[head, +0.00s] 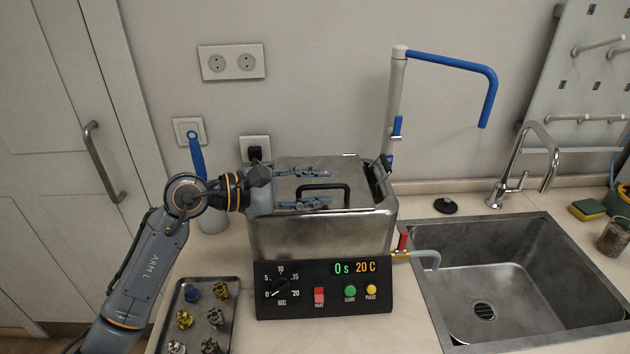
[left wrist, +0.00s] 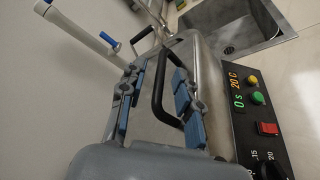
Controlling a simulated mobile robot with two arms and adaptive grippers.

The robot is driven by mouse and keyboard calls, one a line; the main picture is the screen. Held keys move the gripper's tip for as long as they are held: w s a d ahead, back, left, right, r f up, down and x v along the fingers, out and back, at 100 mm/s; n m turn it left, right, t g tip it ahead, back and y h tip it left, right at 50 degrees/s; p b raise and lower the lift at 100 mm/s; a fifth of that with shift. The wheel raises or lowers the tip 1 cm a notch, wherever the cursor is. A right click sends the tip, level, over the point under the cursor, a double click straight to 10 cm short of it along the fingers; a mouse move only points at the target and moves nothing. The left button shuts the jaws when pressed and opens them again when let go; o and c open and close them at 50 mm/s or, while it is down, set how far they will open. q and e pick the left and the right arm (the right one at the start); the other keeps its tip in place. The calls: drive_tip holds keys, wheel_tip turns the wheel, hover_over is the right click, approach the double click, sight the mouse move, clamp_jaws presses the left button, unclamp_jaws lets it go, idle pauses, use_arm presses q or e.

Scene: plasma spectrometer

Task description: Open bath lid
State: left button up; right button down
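The bath (head: 320,235) is a metal box on the counter with a black control panel on its front. Its lid (head: 365,178) lies closed on top and carries a black arched handle (head: 349,192). My left gripper (head: 328,187) reaches in from the left, low over the lid, with its fingers spread. In the left wrist view the handle (left wrist: 158,95) stands between the two blue-padded fingers, with gaps on both sides. The left gripper (left wrist: 157,72) is open and holds nothing. My right gripper is in neither view.
A sink (head: 490,275) with a chrome faucet (head: 530,165) is at the right. A tray (head: 232,290) of small parts sits at the front left. A white stand with a blue arm (head: 455,62) rises behind the bath. A red-handled tap (head: 403,243) projects from its right side.

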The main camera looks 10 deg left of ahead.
use_arm(q)
clamp_jaws()
drive_tip(key=shift+r, duration=0.1)
idle(0.3)
drive_tip(key=shift+w+r+n+p, duration=0.2)
drive_tip(key=shift+r+n+p, duration=0.15)
drive_tip(key=shift+r, duration=0.25)
drive_tip(key=w+a+r+n+g+p, duration=0.1)
drive_tip(key=w+r+n+g+p, duration=0.2)
drive_tip(key=r, duration=0.5)
drive_tip(key=shift+w+n+y, duration=0.3)
drive_tip(key=shift+w+n, duration=0.35)
drive_tip(key=shift+w, duration=0.5)
